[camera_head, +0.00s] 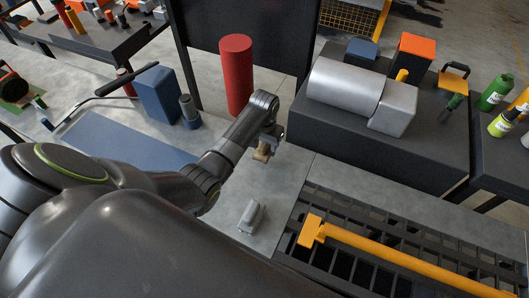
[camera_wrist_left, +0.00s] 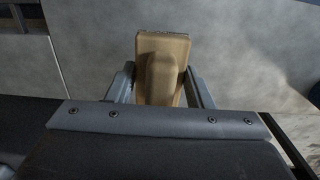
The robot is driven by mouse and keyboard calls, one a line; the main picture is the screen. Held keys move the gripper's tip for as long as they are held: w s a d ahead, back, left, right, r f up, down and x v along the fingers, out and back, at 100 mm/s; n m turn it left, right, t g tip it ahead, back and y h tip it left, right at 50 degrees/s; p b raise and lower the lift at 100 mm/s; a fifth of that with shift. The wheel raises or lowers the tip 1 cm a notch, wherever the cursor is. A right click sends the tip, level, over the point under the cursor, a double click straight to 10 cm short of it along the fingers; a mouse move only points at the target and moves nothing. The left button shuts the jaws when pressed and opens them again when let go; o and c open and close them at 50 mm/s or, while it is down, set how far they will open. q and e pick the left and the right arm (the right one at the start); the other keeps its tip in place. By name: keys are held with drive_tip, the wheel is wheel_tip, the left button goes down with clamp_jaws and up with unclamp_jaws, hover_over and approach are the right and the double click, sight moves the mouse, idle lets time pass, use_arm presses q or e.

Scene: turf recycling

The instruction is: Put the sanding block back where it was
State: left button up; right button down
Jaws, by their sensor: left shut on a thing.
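My left gripper (camera_head: 265,146) is over the grey worktop in the head view. It is shut on the tan sanding block (camera_head: 262,152), which hangs below the wrist. In the left wrist view the sanding block (camera_wrist_left: 162,70) sits between the two fingers of the left gripper (camera_wrist_left: 163,85), with a raised rounded ridge along its middle. Grey surface shows beyond it. I cannot tell from these views how high the block is above the worktop. My right gripper is not in view.
A small grey metal piece (camera_head: 251,217) lies on the worktop nearer to me. A red cylinder (camera_head: 237,75) stands behind the gripper. A dark grate with a yellow bar (camera_head: 390,255) is at the right. A blue block (camera_head: 158,93) stands left. Bare worktop (camera_head: 285,185) lies between.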

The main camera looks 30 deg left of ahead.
sight(265, 154)
use_arm(q)
drive_tip(key=shift+f, duration=2.1)
drive_tip(key=shift+f, duration=0.1)
drive_tip(key=o, duration=1)
drive_tip(key=shift+c, duration=0.2)
drive_tip(key=shift+r, duration=0.55)
wheel_tip(265, 154, up, 11)
drive_tip(key=shift+r, duration=0.1)
drive_tip(key=shift+s, duration=0.1)
